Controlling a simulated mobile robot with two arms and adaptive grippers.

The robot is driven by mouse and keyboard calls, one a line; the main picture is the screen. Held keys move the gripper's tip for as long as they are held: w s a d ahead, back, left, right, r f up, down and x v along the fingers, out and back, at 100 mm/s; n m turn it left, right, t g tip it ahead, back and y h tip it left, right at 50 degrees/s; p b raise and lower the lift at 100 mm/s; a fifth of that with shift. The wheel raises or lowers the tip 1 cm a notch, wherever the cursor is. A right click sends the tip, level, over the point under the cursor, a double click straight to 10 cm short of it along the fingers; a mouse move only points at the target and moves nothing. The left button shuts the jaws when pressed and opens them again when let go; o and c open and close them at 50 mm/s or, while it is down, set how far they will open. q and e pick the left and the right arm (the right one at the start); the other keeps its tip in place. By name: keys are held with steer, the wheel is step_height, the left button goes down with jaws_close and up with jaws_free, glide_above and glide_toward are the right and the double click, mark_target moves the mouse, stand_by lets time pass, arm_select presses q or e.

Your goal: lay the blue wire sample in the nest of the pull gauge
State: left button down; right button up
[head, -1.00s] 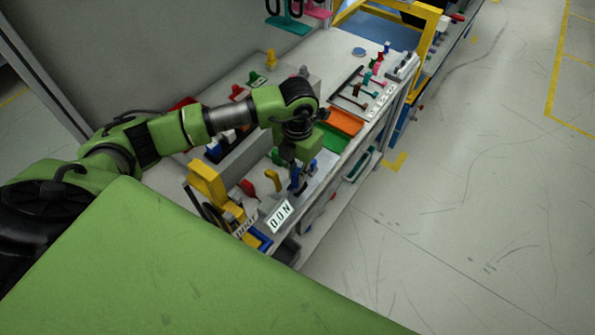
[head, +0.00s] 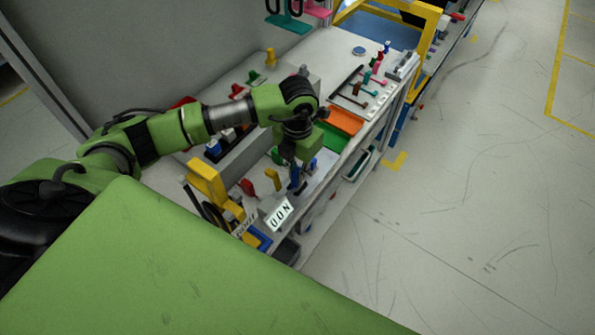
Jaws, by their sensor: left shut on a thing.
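The pull gauge stands on the near end of the bench, with a white display reading "0.0 N" (head: 280,214). A grey plate (head: 318,182) lies beside it, with a yellow upright piece (head: 272,179) and a red piece (head: 248,187) nearby. My left gripper (head: 298,183) points down low over this plate, behind the display. It is shut on the blue wire sample (head: 294,177), of which only a small part shows between the dark fingers. I cannot tell whether the sample touches the nest; the gripper and its small size hide this. My right gripper is not in view.
A yellow stand (head: 207,184) rises left of the display. Green (head: 331,138) and orange (head: 345,120) trays lie beyond the gripper. A white rack (head: 365,95) with several coloured pieces is farther back. The floor on the right is clear.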

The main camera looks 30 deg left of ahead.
arm_select(q)
steer(key=shift+b, duration=0.3)
stand_by(0.8)
steer(key=shift+f+b, duration=1)
steer(key=shift+f, duration=0.15)
steer(key=c, duration=2)
jaws_free()
steer(key=shift+r, duration=0.1)
step_height(320, 180, up, 12)
steer(key=shift+f, duration=0.1)
steer(key=shift+d, duration=0.1)
